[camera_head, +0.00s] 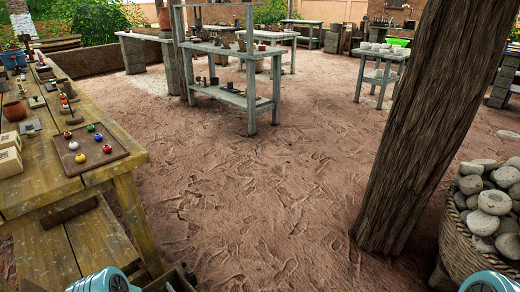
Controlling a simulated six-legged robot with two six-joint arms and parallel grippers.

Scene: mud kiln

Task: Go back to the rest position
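Neither of my grippers shows in the head view. Only a teal and white part of my own body shows at the bottom left edge, and a similar one at the bottom right corner. The fingers are out of the picture, so I cannot see whether they hold anything. The task names no object.
A wooden workbench (60,185) stands close on the left, with a board of coloured balls (90,147). A thick wooden post (425,125) and a basket of stones (462,240) stand on the right. A grey shelf table (232,97) stands farther back. Bare ground (270,200) lies between.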

